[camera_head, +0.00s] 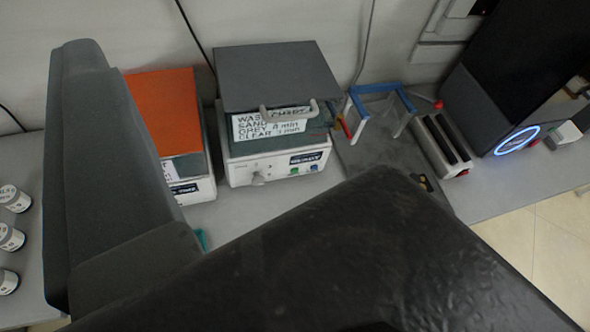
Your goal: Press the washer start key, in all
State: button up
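A white box unit (276,164) with a grey lid stands at the back middle of the bench. A chart card (270,124) on it reads "WASH CHART". Its front panel has a pale knob (258,179), a dark label too small to read, and a green key (295,171) and a blue key (314,167) at the right. I cannot tell which key is the start key. Large dark parts of mine fill the left and the bottom of the view, in front of the bench. No fingertips can be made out, and the parts are apart from the keys in the picture.
An orange-lidded white unit (165,108) stands left of it, partly hidden. To the right are a blue-topped rack (382,88) on a dark mat, a slotted grey block (442,146) and a black machine with a lit blue ring (517,140). Several white jars (10,238) stand at far left.

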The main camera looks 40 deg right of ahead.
grip_shut()
dwell(1.5)
